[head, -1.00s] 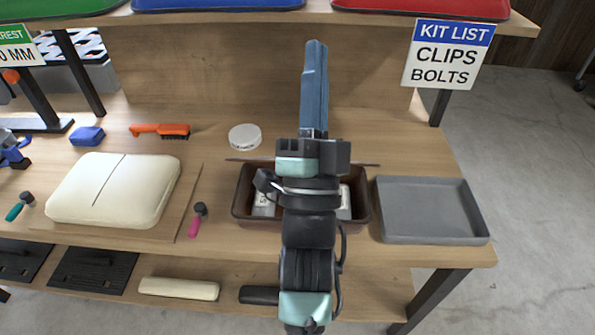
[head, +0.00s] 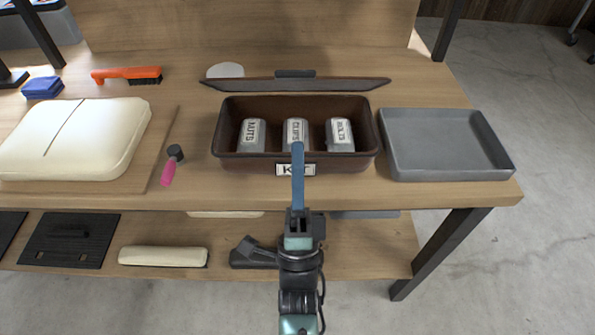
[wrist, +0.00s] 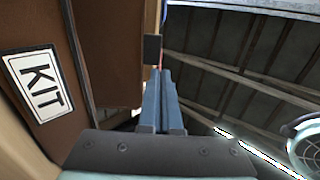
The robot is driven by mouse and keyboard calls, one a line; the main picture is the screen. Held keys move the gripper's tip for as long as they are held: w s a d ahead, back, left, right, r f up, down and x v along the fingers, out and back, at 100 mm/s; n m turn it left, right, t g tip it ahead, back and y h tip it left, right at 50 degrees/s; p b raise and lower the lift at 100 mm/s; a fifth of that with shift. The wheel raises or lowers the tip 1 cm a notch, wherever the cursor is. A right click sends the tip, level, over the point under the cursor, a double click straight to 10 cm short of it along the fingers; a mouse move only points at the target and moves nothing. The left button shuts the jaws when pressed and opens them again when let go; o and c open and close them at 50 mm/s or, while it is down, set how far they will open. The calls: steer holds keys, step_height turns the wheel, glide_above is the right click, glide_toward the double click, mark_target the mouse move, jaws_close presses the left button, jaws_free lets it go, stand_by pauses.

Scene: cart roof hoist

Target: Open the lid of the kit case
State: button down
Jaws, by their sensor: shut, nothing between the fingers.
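The kit case (head: 228,140) is a brown open-topped box on the bench, with a white KIT label (head: 295,170) on its front. Its lid (head: 350,84) is swung up and back behind the rear rim, with a dark handle (head: 295,73) on its top edge. My gripper (head: 297,147) has its blue fingers together and empty, pointing up in front of the case's middle. The fingers overlap the label in the head view. In the wrist view the closed fingers (wrist: 163,75) are right of the case front (wrist: 30,35).
Packets marked NUTS (head: 252,135), CLIPS (head: 296,132) and BOLTS (head: 340,136) lie inside the case. A grey tray (head: 440,172) stands at right. A pink-handled tool (head: 169,172) and a cream cushion (head: 95,130) are at left. A white disc (head: 225,70) lies behind the lid.

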mark_target(297, 75)
steer(key=p+x, duration=0.1)
steer(key=x, duration=0.7)
steer(key=shift+w+r, duration=0.25)
steer(key=shift+r, duration=0.05)
steer(key=shift+r, duration=0.1)
steer(key=shift+w+r+p, duration=0.15)
steer(key=shift+r+p, duration=0.2)
steer(key=shift+p, duration=0.3)
steer(key=w+r+g+p, duration=0.2)
steer(key=w+r+p, duration=0.1)
steer(key=p, duration=0.3)
steer(key=w+r+g+p, duration=0.3)
steer(key=r+p, duration=0.1)
steer(key=p, duration=0.3)
steer(key=shift+w+r, duration=0.15)
steer(key=shift+w, duration=0.1)
steer(key=w+r+g+p, duration=0.1)
steer(key=w+g+p, duration=0.5)
steer(key=w, duration=0.5)
steer(key=shift+w+r+g+p, duration=0.3)
steer(key=shift+g+p, duration=0.1)
steer(key=shift+p, duration=0.65)
steer(key=shift+s, duration=0.15)
